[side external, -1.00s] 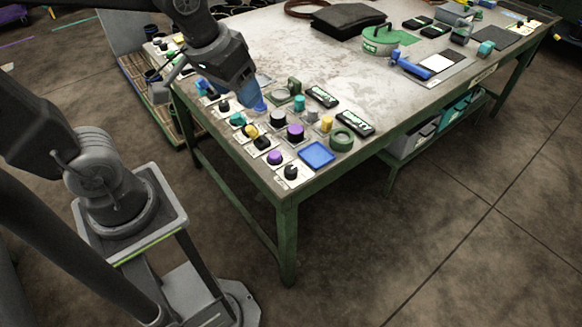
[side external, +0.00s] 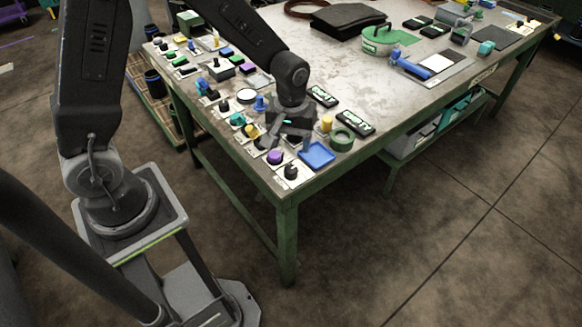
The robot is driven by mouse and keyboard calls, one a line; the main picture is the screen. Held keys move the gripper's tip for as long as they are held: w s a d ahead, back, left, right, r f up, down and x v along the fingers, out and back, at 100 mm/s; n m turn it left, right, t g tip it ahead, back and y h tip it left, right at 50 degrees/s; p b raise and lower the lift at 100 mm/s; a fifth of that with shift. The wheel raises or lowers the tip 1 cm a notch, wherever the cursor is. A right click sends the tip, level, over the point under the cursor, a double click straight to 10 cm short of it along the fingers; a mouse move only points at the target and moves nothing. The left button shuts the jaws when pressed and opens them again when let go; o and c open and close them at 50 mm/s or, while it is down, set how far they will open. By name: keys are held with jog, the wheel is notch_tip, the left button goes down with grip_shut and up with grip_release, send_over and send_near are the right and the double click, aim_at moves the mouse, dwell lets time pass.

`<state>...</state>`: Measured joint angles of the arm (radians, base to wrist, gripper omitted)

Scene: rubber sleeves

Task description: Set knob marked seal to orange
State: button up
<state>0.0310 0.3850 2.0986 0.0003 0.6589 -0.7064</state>
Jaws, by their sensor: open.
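My gripper (side external: 288,134) is open, pointing down over the row of knobs near the table's front left edge. It covers some of the knobs there, and I cannot tell whether it touches one. A purple knob (side external: 274,157) and a black knob (side external: 291,171) sit in front of it on pale plates. A teal knob (side external: 237,118), a yellow knob (side external: 252,131) and a black knob (side external: 262,143) are to its left. The labels are too small to read, so I cannot tell which knob is marked seal. I see no clear orange mark.
A blue tray (side external: 317,154), a green ring (side external: 342,138) and a yellow cylinder (side external: 326,122) stand close on the right. A blue cone-shaped piece (side external: 260,103) is just behind left. Several small controls line the left edge. The table's middle (side external: 345,75) is mostly clear.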

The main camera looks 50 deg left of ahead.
aim_at(291, 169)
notch_tip(291, 169, down, 10)
jog(key=shift+r, duration=0.15)
dwell(0.3)
jog(key=c, duration=0.9)
